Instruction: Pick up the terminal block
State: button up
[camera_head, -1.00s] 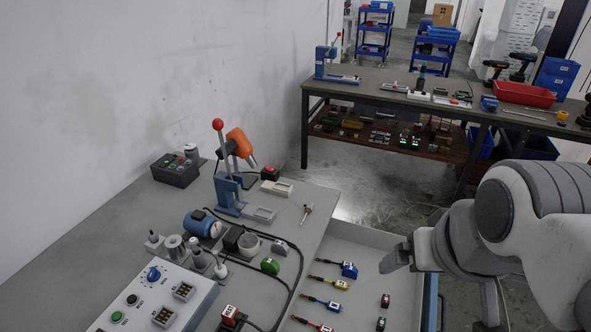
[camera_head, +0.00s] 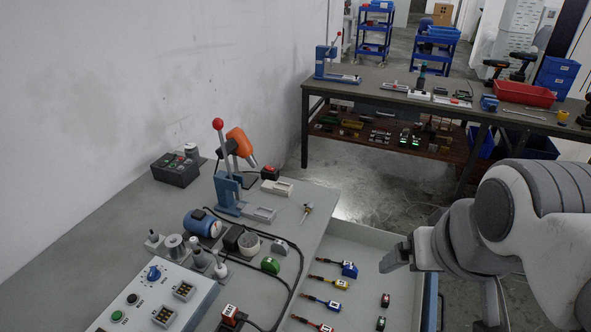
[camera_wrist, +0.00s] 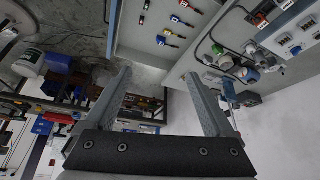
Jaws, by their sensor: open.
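I cannot tell for certain which small part is the terminal block. The open drawer (camera_head: 370,240) holds two small dark blocks, one farther back (camera_head: 385,300) and one nearer (camera_head: 380,323). My gripper (camera_head: 392,262) hangs at the drawer's right side, apart from these parts. In the wrist view my gripper (camera_wrist: 159,76) is open, with nothing between its fingers; the drawer parts show at the top.
The grey bench (camera_head: 90,240) left of the drawer carries a lever press (camera_head: 228,185), a blue motor (camera_head: 202,223), a green part (camera_head: 270,265) and a control box (camera_head: 155,295). A second workbench (camera_head: 375,78) with tools stands behind. Bare floor lies between.

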jog(key=shift+c, duration=0.8)
jog(key=shift+w+a+f, duration=0.15)
jog(key=shift+f, duration=0.15)
jog(key=shift+c, duration=1.3)
jog(key=w+a+f+n+g+y+b, duration=0.1)
jog(key=w+a+f+n+b, duration=0.1)
jog(key=f, duration=0.1)
jog(key=w+a+f+n+g+y+b, duration=0.1)
jog(key=a+f+n+b, duration=0.1)
jog(key=f+b, duration=0.1)
jog(key=w+a+f+n+g+y+b, duration=0.1)
jog(key=w+a+f+b, duration=0.1)
jog(key=f, duration=0.1)
jog(key=shift+w+a+f+n, duration=0.25)
jog(key=shift+w+a+n, duration=0.05)
jog(key=shift+w+n, duration=0.1)
jog(key=shift+c, duration=0.3)
jog(key=n+t+y+b, duration=0.2)
jog(key=n+y+b, duration=0.7)
jog(key=b, duration=0.4)
send_near(284, 245)
jog(key=shift+m+y, duration=0.3)
jog(key=shift+y, duration=0.1)
jog(key=b+x, duration=0.1)
jog(key=x, duration=0.3)
jog(key=b+x, duration=0.1)
jog(key=x, duration=0.2)
jog(key=f+b+x, duration=0.1)
jog(key=x, duration=0.3)
jog(key=shift+w, duration=0.25)
